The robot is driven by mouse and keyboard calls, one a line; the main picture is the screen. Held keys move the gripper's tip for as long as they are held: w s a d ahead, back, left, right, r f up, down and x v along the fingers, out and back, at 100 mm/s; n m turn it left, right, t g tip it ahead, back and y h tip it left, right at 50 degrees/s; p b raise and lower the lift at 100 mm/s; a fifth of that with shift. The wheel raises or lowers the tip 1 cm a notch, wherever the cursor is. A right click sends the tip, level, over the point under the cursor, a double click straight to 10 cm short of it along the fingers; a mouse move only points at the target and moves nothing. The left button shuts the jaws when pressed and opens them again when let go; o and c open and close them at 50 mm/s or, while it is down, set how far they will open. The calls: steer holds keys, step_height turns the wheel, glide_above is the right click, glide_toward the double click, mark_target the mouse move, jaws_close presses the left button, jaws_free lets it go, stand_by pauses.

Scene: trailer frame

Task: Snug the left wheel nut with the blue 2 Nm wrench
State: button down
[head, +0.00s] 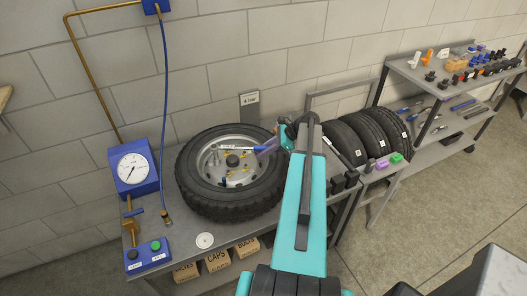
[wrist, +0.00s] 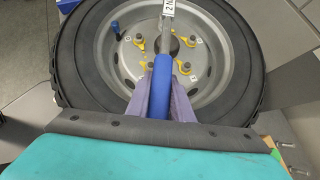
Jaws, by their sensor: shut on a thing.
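The wheel (head: 208,199) lies flat on a grey bench, its black tyre around a pale rim; it fills much of the wrist view (wrist: 77,62). My gripper (wrist: 160,88) is shut on the blue handle of the wrench (wrist: 161,101), with a lilac finger on each side. The wrench's steel shaft and a "2 N..." label show beyond the handle. In the head view the wrench (head: 231,147) reaches left over the rim. Its tip is cut off in the wrist view, and I cannot tell if it touches a nut. Several nuts with yellow pointers, such as this nut (wrist: 151,67), ring the hub.
A blue pressure gauge (head: 133,168) with a hose stands left of the wheel. Labelled boxes (head: 217,262) sit under the bench. Upright tyres (head: 372,135) and a shelf (head: 430,77) of tools are at the right. A blue-capped part (wrist: 116,27) stands on the rim.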

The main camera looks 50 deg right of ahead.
steer(key=shift+s+a+m+t+h, duration=0.55)
steer(key=shift+s+a+m, duration=0.35)
steer(key=shift+a, duration=0.25)
stand_by(0.5)
steer(key=shift+w+d+n+g+y, duration=0.45)
steer(key=shift+w+d+n, duration=0.4)
steer(key=shift+d, duration=0.3)
steer(key=c, duration=2.2)
jaws_free()
jaws_close()
steer(key=shift+r, duration=1.45)
steer(key=shift+r, duration=1.9)
